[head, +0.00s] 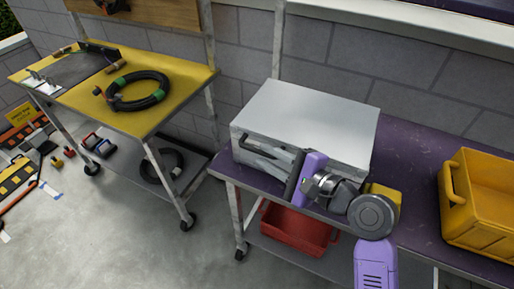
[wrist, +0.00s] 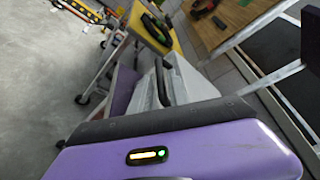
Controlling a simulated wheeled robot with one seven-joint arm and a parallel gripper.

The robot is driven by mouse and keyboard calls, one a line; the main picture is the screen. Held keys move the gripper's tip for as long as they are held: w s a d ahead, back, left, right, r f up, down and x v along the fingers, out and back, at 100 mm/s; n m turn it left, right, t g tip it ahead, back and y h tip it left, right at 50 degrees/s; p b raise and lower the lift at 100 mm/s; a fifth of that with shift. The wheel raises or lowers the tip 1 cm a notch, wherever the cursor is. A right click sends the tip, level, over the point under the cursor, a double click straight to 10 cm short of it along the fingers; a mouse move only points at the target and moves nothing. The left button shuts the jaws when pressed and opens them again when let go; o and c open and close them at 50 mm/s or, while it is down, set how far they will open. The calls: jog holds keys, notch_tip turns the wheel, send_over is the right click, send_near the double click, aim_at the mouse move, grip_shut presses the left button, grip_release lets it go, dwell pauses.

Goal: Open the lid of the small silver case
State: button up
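The silver case (head: 312,120) sits on the purple bench top with its lid down. Its front face, with a dark handle, points toward my arm. My gripper (head: 296,174), purple with a dark edge, is in front of the case's front face, towards its right part, and covers some of it. I cannot tell whether it touches the case. In the wrist view the case (wrist: 192,80) and its dark handle (wrist: 162,84) show beyond my gripper's purple body and dark bar. The fingertips are not clear, so the opening between them cannot be judged.
A yellow crate (head: 486,205) stands on the purple bench (head: 410,165) to the right. A red bin (head: 298,230) is on the shelf below. A yellow cart (head: 185,88) with a coiled cable (head: 138,91) stands to the left. A block wall is behind.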

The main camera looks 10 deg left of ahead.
aim_at(261, 154)
jog(key=shift+x, duration=2.15)
jog(key=shift+c, duration=0.4)
grip_shut()
